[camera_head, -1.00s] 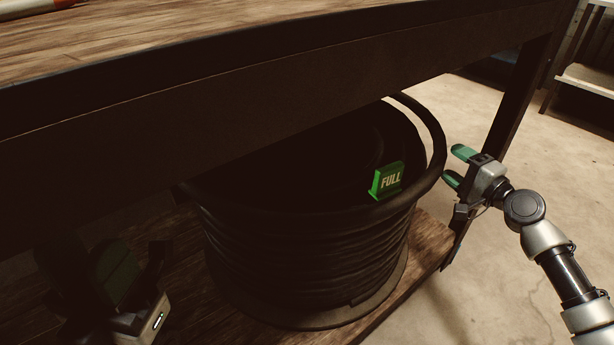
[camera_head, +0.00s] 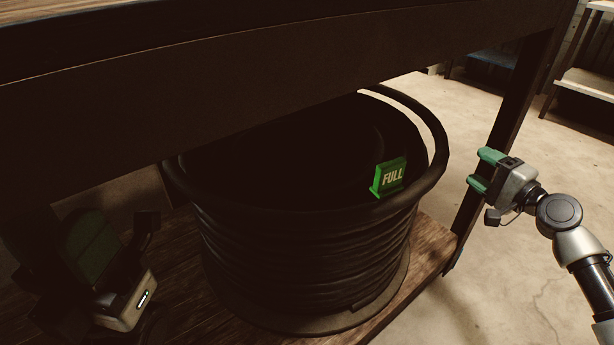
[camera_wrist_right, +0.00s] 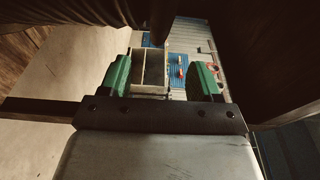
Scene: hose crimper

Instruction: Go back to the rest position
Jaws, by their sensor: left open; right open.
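My left gripper (camera_head: 92,248) is in the dark at the lower left of the head view, under the table, left of a coil of black hose. Its green fingers are partly lost in shadow. My right gripper (camera_head: 482,172) is at the right of the head view, outside the table leg and apart from the coil. Its two green fingers are spread with nothing between them. In the right wrist view the green fingers (camera_wrist_right: 160,78) are also apart and empty.
The hose coil (camera_head: 300,250) stands on the wooden lower shelf (camera_head: 432,246) and carries a green FULL tag (camera_head: 390,177). The table's dark front beam (camera_head: 250,90) runs above it. A table leg (camera_head: 503,130) stands near my right gripper. Bare floor (camera_head: 540,130) lies at right.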

